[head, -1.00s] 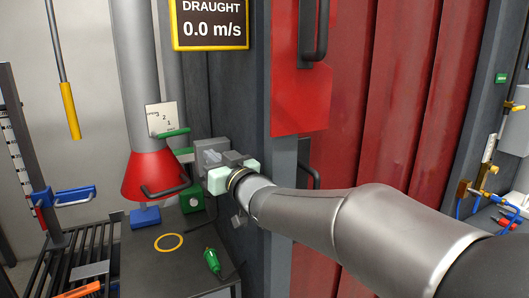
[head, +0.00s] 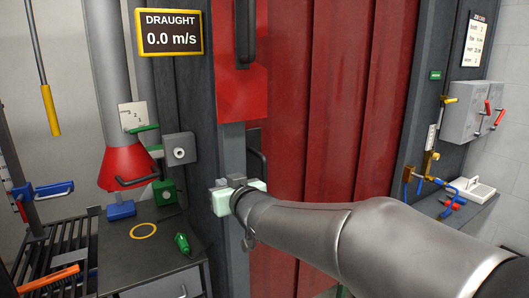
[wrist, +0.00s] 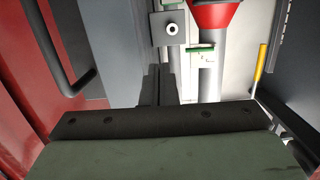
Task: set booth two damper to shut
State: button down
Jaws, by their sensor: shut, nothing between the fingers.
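A green lever (head: 144,128) sits at a pale numbered plate (head: 132,116) on the grey duct (head: 104,60), above the red hood (head: 124,168). It lies nearly level; its exact mark is too small to read. The lever also shows in the wrist view (wrist: 200,50). No booth number is readable. My gripper (head: 226,184) is shut and empty, right of and apart from the lever, before the grey post. In the wrist view its dark fingers (wrist: 156,88) are together, pointing toward the grey box with a pale round knob (wrist: 172,28).
The grey box (head: 180,149) is fixed beside the duct. A draught sign (head: 170,32) reads 0.0 m/s. A bench (head: 165,258) below holds a yellow ring (head: 143,230) and a green tool (head: 182,243). A red curtain (head: 335,130) and black handle (head: 256,160) are close to my arm.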

jog(key=s+d+f+m+g+h, duration=0.2)
jog(key=s+d+f+g+h, duration=0.15)
jog(key=d+f, duration=0.4)
jog(key=s+d+f+m+g+h, duration=0.2)
jog(key=s+d+f+h, duration=0.3)
jog(key=d, duration=0.3)
jog(key=s+d+f+g, duration=0.2)
jog(key=s+f, duration=0.1)
jog(key=s, duration=0.4)
jog(key=s+d+f+m+g, duration=0.1)
jog(key=s+d+f+g, duration=0.2)
jog(key=s, duration=0.4)
jog(key=s+d+f+g, duration=0.3)
jog(key=s+f, duration=0.1)
jog(key=s, duration=0.4)
jog(key=shift+f, duration=0.25)
